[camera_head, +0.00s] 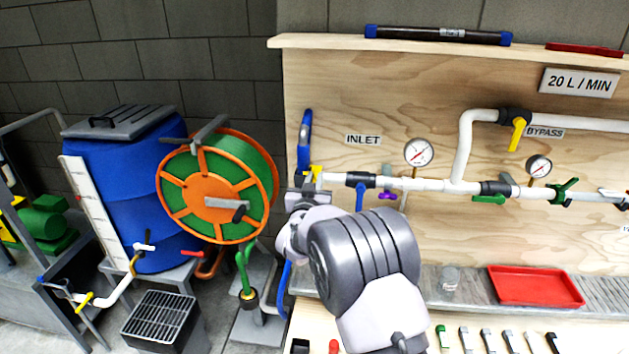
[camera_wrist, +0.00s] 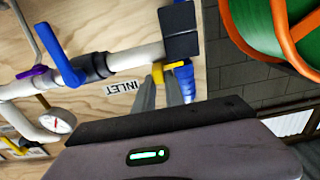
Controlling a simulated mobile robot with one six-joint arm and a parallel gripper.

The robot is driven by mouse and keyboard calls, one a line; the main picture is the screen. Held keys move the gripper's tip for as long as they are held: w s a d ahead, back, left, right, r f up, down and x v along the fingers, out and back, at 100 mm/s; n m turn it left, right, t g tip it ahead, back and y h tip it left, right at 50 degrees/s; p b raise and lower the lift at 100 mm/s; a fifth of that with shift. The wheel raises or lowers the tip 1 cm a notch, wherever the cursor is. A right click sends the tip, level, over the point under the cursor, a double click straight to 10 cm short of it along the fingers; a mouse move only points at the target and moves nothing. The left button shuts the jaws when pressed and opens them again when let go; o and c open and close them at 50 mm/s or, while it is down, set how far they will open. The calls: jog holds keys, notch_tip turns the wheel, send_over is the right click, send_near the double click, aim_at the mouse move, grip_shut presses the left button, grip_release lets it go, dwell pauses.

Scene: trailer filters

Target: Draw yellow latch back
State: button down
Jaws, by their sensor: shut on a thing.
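The yellow latch (camera_head: 316,171) is at the left end of the white inlet pipe, just below the blue hose (camera_head: 305,140). In the wrist view the yellow latch (camera_wrist: 158,72) lies between the tips of my two grey fingers, beside a blue fitting (camera_wrist: 184,80). My gripper (camera_wrist: 160,88) is shut on the yellow latch. In the head view my gripper (camera_head: 308,182) reaches up to the pipe end, and my wrist hides part of the board below. The fingers cover part of the latch.
A blue-handled valve (camera_wrist: 62,58) sits on the pipe close by; its handle (camera_head: 360,196) hangs down in the head view. An orange and green hose reel (camera_head: 182,203) stands at left. A pressure gauge (camera_head: 418,153) and red tray (camera_head: 535,287) are at right.

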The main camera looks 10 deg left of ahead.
dwell(0.5)
jog(key=shift+d+f+b, duration=0.1)
jog(key=shift+d+b, duration=0.9)
jog(key=shift+d, duration=0.1)
jog(key=c, duration=1.4)
grip_release()
jog(key=shift+d, duration=0.2)
jog(key=shift+a, duration=0.1)
